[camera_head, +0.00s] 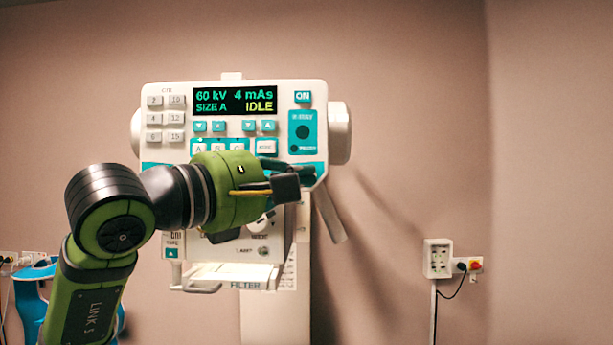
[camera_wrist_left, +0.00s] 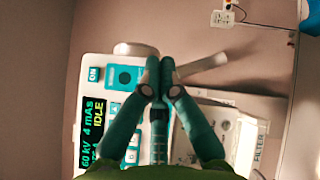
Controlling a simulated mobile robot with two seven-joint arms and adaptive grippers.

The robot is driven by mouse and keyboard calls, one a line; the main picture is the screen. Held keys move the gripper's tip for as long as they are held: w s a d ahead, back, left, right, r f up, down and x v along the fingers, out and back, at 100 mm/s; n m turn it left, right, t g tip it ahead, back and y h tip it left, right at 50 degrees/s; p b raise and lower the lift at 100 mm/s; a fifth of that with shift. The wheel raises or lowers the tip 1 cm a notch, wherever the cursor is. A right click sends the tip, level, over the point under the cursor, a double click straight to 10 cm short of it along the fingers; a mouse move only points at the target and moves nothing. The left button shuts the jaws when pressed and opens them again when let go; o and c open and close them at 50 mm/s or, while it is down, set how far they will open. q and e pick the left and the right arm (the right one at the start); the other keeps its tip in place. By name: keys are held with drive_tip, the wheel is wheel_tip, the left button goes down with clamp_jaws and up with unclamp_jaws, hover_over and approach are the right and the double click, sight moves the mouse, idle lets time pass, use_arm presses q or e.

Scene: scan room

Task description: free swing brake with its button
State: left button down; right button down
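The white control head (camera_head: 222,92) of the x-ray unit faces me, with a lit display (camera_head: 235,101) reading 60 kV, 4 mAs, SIZE A, IDLE. My left gripper (camera_head: 306,173) is in front of its lower right part, by the teal strip. In the left wrist view the two fingers (camera_wrist_left: 160,68) are together with nothing seen between them, over the panel's lower edge. I cannot make out a button labelled for the swing brake; my gripper and wrist hide part of the lower panel. Whether the fingertips touch the panel cannot be told. My right gripper is not in view.
A grey lever (camera_head: 329,213) hangs at the head's lower right. Below the head is a lit white collimator box with a FILTER tray (camera_head: 245,284). A wall socket box (camera_head: 437,258) is at the right. The space right of the head is clear.

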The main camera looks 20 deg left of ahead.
use_arm(q)
drive_tip(key=shift+w, duration=0.15)
drive_tip(key=w+a+p, duration=0.2)
drive_tip(key=w+p, duration=0.1)
drive_tip(key=w, duration=0.5)
drive_tip(key=shift+a+p, duration=0.15)
drive_tip(key=shift+p, duration=0.15)
drive_tip(key=shift+w, duration=0.2)
idle(1.1)
drive_tip(key=shift+w+a, duration=0.15)
drive_tip(key=shift+w, duration=0.15)
drive_tip(key=shift+w+a+p, duration=0.1)
drive_tip(key=shift+w+p, duration=0.2)
drive_tip(key=shift+w, duration=0.05)
idle(0.6)
idle(0.4)
drive_tip(key=shift+s+b, duration=0.45)
drive_tip(key=shift+s, duration=0.05)
drive_tip(key=shift+s+d, duration=0.2)
drive_tip(key=shift+s, duration=0.1)
